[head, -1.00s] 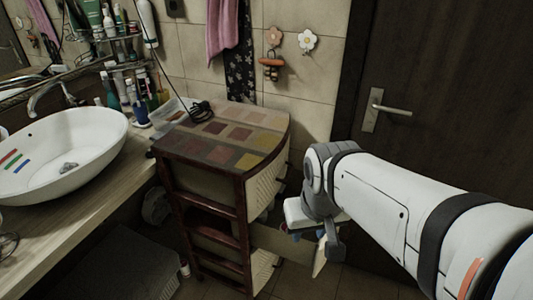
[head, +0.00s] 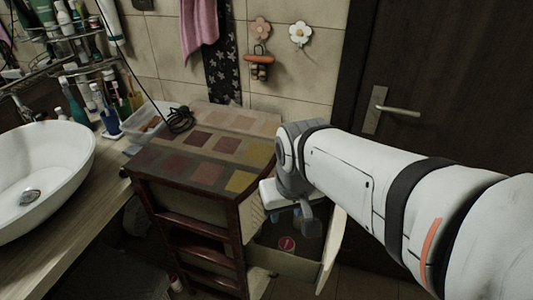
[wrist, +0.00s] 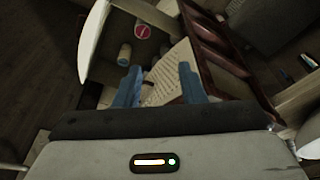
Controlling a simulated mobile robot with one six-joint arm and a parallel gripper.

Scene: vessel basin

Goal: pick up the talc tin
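An open drawer (head: 285,262) sticks out of the wooden cabinet, under my arm. Inside it lies a round pink-red disc or lid (head: 287,243), which also shows in the wrist view (wrist: 141,31). A small pale cylinder (wrist: 125,54) stands near it in the wrist view. I cannot tell which of these, if any, is the talc tin. My gripper (wrist: 157,72) has two blue fingers spread apart with nothing held between them. It hangs over the drawer side of the cabinet; in the head view my wrist mostly hides the fingers.
A white sink (head: 45,175) and counter are on the left. A dark door (head: 440,80) closes off the right. The drawer's pale front panel (head: 331,250) stands close to my gripper.

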